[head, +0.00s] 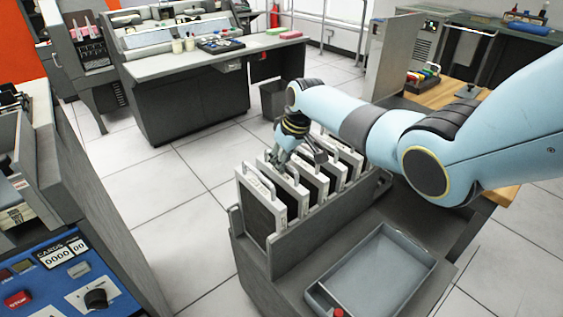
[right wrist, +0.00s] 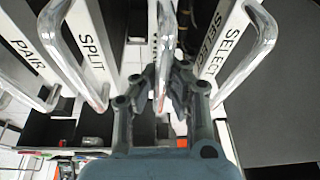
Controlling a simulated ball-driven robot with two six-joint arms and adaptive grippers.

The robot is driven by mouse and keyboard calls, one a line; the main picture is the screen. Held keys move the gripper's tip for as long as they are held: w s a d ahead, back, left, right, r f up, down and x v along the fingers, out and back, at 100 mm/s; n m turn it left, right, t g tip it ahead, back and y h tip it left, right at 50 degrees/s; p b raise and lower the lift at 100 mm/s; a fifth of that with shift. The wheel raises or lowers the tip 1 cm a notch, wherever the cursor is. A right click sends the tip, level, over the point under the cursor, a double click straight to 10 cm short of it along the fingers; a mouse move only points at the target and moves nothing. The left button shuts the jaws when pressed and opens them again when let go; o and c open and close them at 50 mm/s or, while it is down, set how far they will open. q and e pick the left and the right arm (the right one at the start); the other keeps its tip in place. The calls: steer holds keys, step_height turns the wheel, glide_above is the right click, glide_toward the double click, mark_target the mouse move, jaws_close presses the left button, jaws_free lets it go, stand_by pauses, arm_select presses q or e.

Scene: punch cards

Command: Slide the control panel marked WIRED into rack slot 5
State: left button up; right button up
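Several control panels with white frames and metal handles stand upright side by side in a grey rack (head: 290,250) in the head view. My right gripper (head: 297,157) is down over the row, near the handles. In the right wrist view, labels read PAIR (right wrist: 25,55), SPLIT (right wrist: 92,45) and SELECT (right wrist: 228,45), with a second SELECT beside it. A panel handle (right wrist: 165,35) in the middle lies between the fingers of my right gripper (right wrist: 167,85). Whether they clamp it is unclear. That panel's label is not readable, and I see no WIRED label. My left gripper is out of view.
A grey tray (head: 425,262) sits in front of the rack. A blue console (head: 60,280) stands at the lower left, a desk (head: 190,60) behind, and a wooden table (head: 440,95) to the right. Tiled floor lies open left of the rack.

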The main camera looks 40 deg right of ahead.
steer(key=o, duration=0.6)
steer(key=shift+r, duration=0.1)
steer(key=shift+s+f, duration=0.15)
steer(key=shift+f, duration=0.05)
steer(key=v, duration=1.2)
steer(key=shift+r, duration=0.15)
